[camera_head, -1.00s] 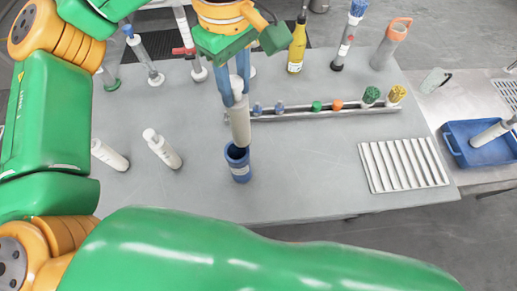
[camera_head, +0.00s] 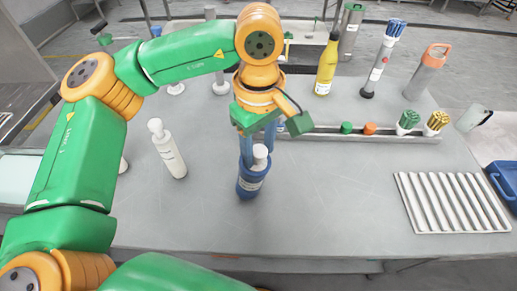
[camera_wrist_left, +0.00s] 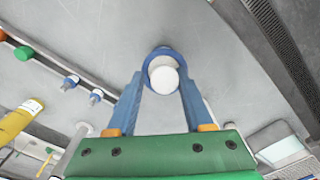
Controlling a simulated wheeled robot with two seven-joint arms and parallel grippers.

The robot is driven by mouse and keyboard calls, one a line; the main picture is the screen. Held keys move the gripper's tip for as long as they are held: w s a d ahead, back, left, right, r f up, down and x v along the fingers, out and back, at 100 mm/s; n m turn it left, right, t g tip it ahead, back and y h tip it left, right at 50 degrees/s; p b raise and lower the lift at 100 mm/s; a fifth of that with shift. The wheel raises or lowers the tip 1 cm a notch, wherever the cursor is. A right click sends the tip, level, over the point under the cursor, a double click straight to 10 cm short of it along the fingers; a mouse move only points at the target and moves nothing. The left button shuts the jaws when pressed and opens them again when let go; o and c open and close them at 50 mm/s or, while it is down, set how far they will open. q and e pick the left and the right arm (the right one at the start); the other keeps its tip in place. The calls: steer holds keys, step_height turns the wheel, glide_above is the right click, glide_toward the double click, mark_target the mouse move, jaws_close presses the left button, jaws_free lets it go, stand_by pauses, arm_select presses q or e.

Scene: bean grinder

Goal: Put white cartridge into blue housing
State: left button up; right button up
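The blue housing (camera_head: 251,186) stands upright near the middle of the table. A white cartridge (camera_head: 260,158) sits inside it with its top sticking out, leaning slightly to the right. My left gripper (camera_head: 258,155) points down over the housing, with its blue fingers on either side of the cartridge's top. In the left wrist view the round white end of the cartridge (camera_wrist_left: 164,76) lies inside the blue housing rim (camera_wrist_left: 162,50). The fingertips (camera_wrist_left: 163,80) stand apart there and look clear of the cartridge. My right gripper is not in view.
Another white bottle-like cartridge (camera_head: 168,150) stands to the left. A rail (camera_head: 390,134) with coloured caps and brushes runs behind, near a yellow bottle (camera_head: 326,65). A ribbed white tray (camera_head: 452,202) lies at the right. The table's front middle is clear.

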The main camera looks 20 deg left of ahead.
arm_select(q)
steer(key=shift+o, duration=0.5)
steer(key=shift+w+f, duration=0.1)
steer(key=shift+w, duration=0.25)
steer(key=shift+w+a+f, duration=0.1)
steer(key=shift+w+a, duration=0.2)
steer(key=shift+w, duration=0.05)
steer(key=shift+a, duration=0.25)
steer(key=shift+s+a, duration=0.1)
steer(key=shift+s+r, duration=0.15)
steer(key=shift+r, duration=0.05)
steer(key=r, duration=0.5)
steer(key=shift+w+r, duration=0.15)
steer(key=shift+w, duration=0.05)
step_height(320, 180, up, 7)
steer(key=p, duration=0.2)
steer(key=shift+s, duration=0.15)
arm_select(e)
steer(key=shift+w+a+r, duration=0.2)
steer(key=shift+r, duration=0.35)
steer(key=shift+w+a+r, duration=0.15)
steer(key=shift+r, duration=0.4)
arm_select(q)
steer(key=shift+f, duration=0.2)
